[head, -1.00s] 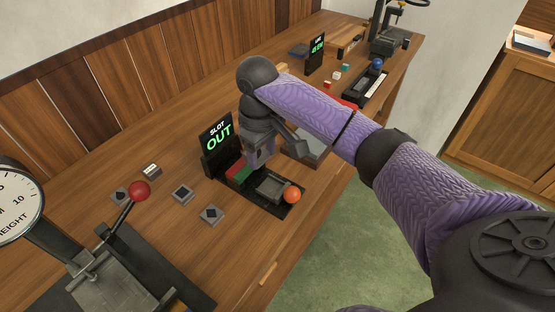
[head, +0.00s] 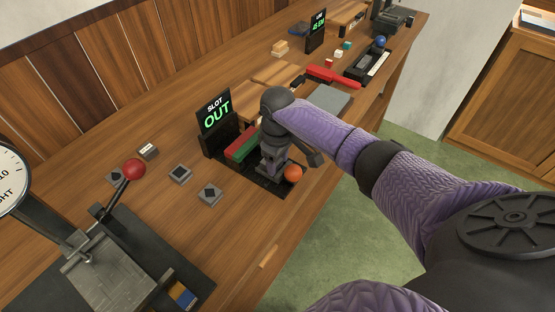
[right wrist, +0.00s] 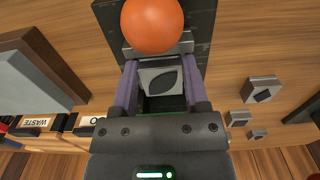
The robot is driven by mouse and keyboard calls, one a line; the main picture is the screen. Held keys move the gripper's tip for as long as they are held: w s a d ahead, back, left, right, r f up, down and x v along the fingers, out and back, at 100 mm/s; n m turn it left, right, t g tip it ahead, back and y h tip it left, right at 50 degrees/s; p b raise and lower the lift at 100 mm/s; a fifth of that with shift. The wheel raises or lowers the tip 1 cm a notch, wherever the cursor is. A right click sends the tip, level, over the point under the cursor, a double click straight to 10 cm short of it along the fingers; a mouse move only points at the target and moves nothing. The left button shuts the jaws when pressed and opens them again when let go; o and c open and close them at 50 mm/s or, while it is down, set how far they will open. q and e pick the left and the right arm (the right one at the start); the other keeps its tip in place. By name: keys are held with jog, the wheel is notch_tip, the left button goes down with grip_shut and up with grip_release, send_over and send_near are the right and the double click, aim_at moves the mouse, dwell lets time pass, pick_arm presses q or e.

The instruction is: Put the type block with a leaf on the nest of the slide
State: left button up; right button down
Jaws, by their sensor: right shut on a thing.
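My right gripper (head: 270,179) is over the black slide (head: 240,179) with the orange ball knob (head: 292,173), in front of the sign reading SLOT OUT. In the right wrist view, it is shut on a grey type block (right wrist: 163,79) with a dark leaf shape on its face. The block is between the two fingers, close to the orange knob (right wrist: 152,22). The gripper hides the slide's nest in the head view, so I cannot tell whether the block touches it. My left gripper is not in view.
Other type blocks (head: 180,174) (head: 209,195) lie on the table to the left. A red-knobbed lever press (head: 134,169) stands at the front left. Green and red bars (head: 243,146) lie beside the slide. A grey plate (head: 328,101) and red bar (head: 333,77) lie beyond.

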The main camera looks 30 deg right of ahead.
jog(key=shift+c, duration=0.5)
grip_release()
notch_tip(320, 180, up, 12)
jog(key=p, duration=0.4)
jog(key=shift+r, duration=0.15)
